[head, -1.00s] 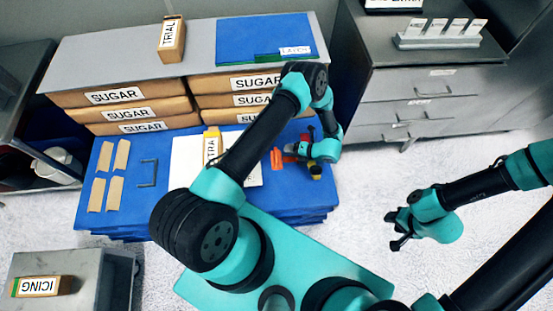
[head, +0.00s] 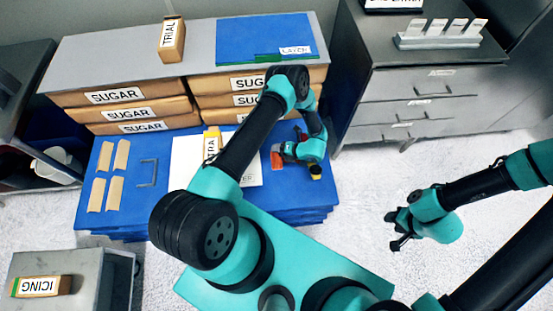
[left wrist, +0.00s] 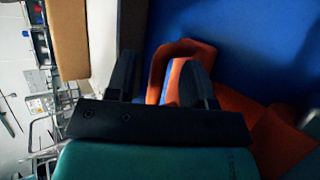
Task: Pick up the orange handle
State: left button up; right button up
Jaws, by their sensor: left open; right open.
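The orange handle (head: 277,158) lies on the blue table cover, right of the white sheet, partly hidden by my left gripper (head: 282,150) in the head view. In the left wrist view, the handle (left wrist: 185,47) is a loop with a wider orange body at lower right. My left gripper (left wrist: 160,72) is open there. Its right finger overlaps the loop, and part of the loop shows between the fingers. I cannot tell whether they touch. My right gripper (head: 397,228) is open and empty above the floor, far from the handle.
A red item (head: 302,134) and a yellow item (head: 315,171) lie close to my left wrist. A box (head: 211,145) stands on the white sheet (head: 187,177). Stacked SUGAR boxes (head: 113,97) line the back. Flat tan pieces (head: 116,193) and a grey loop (head: 147,172) lie left.

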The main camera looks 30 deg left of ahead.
pick_arm(q)
jog(key=shift+c, duration=0.3)
grip_shut()
dwell(0.5)
